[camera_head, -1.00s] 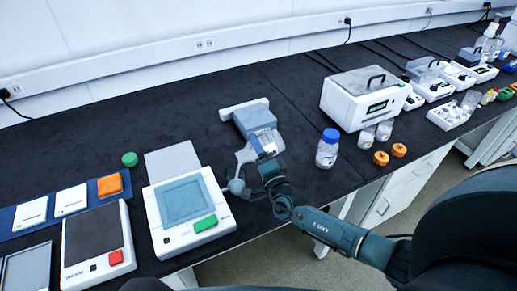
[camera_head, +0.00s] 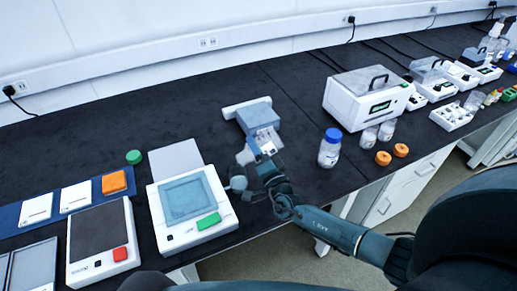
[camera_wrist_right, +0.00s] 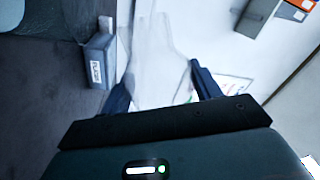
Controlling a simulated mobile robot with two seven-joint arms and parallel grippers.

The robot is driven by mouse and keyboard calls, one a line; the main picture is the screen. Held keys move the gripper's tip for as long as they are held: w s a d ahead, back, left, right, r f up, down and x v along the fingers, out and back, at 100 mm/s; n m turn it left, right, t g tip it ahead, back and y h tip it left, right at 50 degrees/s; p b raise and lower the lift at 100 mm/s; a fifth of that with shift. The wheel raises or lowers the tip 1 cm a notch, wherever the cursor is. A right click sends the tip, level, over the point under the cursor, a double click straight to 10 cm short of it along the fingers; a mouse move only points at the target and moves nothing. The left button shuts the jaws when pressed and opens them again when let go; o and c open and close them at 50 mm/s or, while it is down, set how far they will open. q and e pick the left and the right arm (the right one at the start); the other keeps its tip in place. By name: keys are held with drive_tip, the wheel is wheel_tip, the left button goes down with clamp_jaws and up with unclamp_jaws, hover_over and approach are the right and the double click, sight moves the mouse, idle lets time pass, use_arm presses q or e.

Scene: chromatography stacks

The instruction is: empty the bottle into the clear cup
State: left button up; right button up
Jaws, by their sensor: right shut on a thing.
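My right gripper (camera_head: 257,164) is shut on a see-through vessel (camera_head: 244,157), which looks like the bottle, above the bench between the green-button device and the grey-blue unit. In the right wrist view the gripper (camera_wrist_right: 160,88) has one finger on each side of the clear bottle (camera_wrist_right: 158,55), whose narrower part points to the top of the picture. It is too pale and blurred to show its contents. I cannot pick out the clear cup for certain; two small clear jars (camera_head: 369,136) stand at the right. My left gripper is not in view.
A grey-blue unit (camera_head: 259,116) stands just behind the gripper. A white device (camera_head: 213,227) with a green button is close at the left. A blue-capped jar (camera_head: 330,148), orange caps (camera_head: 383,158) and a white box (camera_head: 366,98) stand right. A green cap (camera_head: 133,157) lies left.

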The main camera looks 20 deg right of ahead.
sight(265, 143)
drive_tip(key=shift+d+m+b, duration=0.25)
drive_tip(key=shift+m+b, duration=0.2)
drive_tip(key=shift+m, duration=0.25)
drive_tip(key=shift+d+r+m+h, duration=0.1)
drive_tip(key=shift+d+m+h, duration=0.15)
drive_tip(key=shift+m, duration=0.35)
drive_tip(key=r+m, duration=0.1)
drive_tip(key=m, duration=0.1)
drive_tip(key=d+r+m+h, duration=0.1)
drive_tip(key=m, duration=0.1)
drive_tip(key=shift+d, duration=0.1)
drive_tip(key=shift+f, duration=0.1)
